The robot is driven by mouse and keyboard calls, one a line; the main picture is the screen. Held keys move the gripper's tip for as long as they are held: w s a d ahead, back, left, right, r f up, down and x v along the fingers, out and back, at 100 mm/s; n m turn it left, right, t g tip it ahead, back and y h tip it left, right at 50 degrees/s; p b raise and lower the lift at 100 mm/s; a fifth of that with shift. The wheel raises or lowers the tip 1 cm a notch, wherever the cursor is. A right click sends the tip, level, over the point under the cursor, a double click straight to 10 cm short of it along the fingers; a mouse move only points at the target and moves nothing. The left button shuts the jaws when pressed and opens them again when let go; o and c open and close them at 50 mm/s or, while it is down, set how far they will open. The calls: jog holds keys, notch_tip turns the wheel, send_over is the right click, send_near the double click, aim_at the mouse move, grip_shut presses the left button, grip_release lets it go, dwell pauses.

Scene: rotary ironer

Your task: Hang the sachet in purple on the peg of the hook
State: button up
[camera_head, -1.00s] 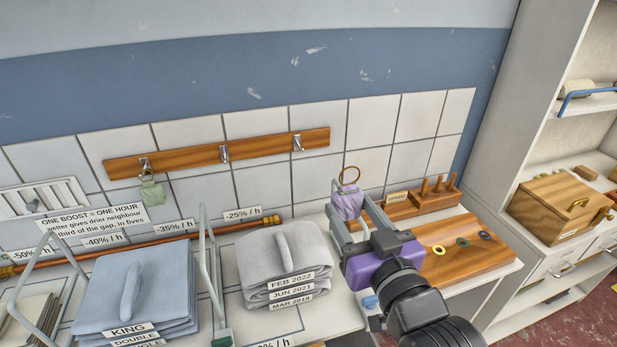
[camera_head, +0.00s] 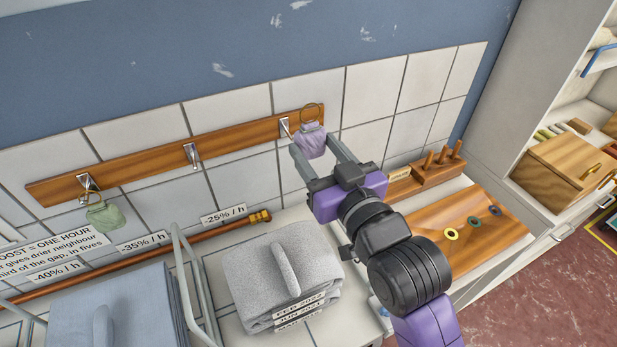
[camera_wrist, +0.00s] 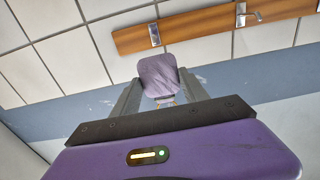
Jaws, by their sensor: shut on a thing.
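The purple sachet (camera_head: 311,141) is held between the fingers of my gripper (camera_head: 318,157), its ring loop standing up above it. In the head view it overlaps the right end of the wooden hook rail (camera_head: 150,163), just right of the right-hand metal hook (camera_head: 285,128). Whether the loop touches the rail or hook cannot be told. In the wrist view the sachet (camera_wrist: 158,76) sits between the two fingers (camera_wrist: 158,95), below the rail (camera_wrist: 190,27), with its loop end toward my palm. A green sachet (camera_head: 104,216) hangs on the left hook (camera_head: 88,184); the middle hook (camera_head: 192,155) is bare.
Folded grey linen (camera_head: 282,275) and blue linen (camera_head: 110,312) stand below with wire dividers (camera_head: 183,270). A copper pipe (camera_head: 190,232) runs along the wall. A wooden peg block (camera_head: 432,172) and ring board (camera_head: 465,230) lie right of my arm.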

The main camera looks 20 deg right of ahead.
jog(key=shift+w+f+b, duration=0.15)
jog(key=shift+f+b, duration=0.2)
jog(key=shift+f, duration=0.25)
jog(key=shift+s, duration=0.25)
jog(key=shift+w+f+b, duration=0.15)
jog(key=shift+f+b, duration=0.65)
jog(key=shift+b, duration=0.15)
notch_tip(320, 180, down, 7)
jog(key=b, duration=0.7)
jog(key=shift+f, duration=0.15)
jog(key=w+f+b, duration=0.2)
jog(key=w+b, duration=0.1)
jog(key=w, duration=0.7)
jog(key=shift+w, duration=0.1)
